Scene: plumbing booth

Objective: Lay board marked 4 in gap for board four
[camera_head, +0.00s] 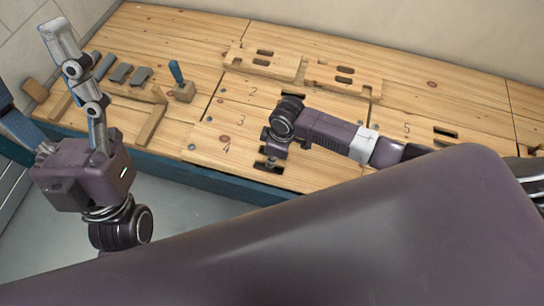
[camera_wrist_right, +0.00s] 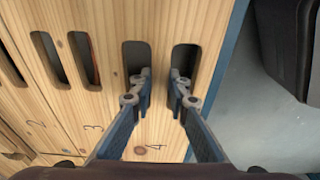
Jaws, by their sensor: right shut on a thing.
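The board marked 4 (camera_head: 215,155) lies at the bench's front edge, beside board 3. In the right wrist view board 4 (camera_wrist_right: 150,110) has two dark hand slots. My right gripper (camera_head: 270,163) is at these slots; in its wrist view the gripper (camera_wrist_right: 162,80) is shut on the strip of wood between them. The board looks about level with board 3, but I cannot tell whether it sits fully down. Its gap is hidden beneath it. My left gripper (camera_head: 70,50) is raised at the left, away from the board; its fingers overlap edge-on.
Boards marked 2 (camera_head: 240,88) and 3 (camera_head: 215,117) lie behind board 4, and board 5 (camera_head: 425,120) is to the right. Two slotted boards, left (camera_head: 240,60) and right (camera_head: 325,78), lie at the back. A blue-handled tool (camera_head: 178,75) stands at the left. The floor in front is clear.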

